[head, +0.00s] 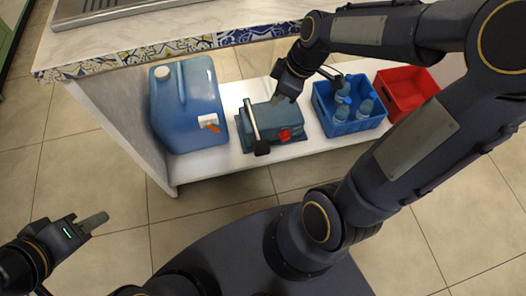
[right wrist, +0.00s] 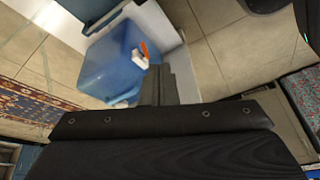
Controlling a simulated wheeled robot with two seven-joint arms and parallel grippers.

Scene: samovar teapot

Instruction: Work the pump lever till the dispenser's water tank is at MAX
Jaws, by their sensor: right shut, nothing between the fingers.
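A teal pump unit (head: 273,122) with a red knob (head: 284,136) sits on the low white shelf. Its pump lever (head: 256,130), a pale bar with a black grip, slants down along the unit's left front. A blue water jug (head: 188,105) with a white cap and orange tap stands to its left; it also shows in the right wrist view (right wrist: 112,58). My right gripper (head: 278,98) is shut and empty, above the pump unit's back, right of the lever. My left gripper (head: 104,218) is over the floor, far from the pump. No tank level or MAX mark is readable.
A blue crate (head: 342,127) with several bottles stands right of the pump, and a red crate (head: 405,90) beyond it. A metal grate (head: 110,10) lies on the counter. The floor in front is clear.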

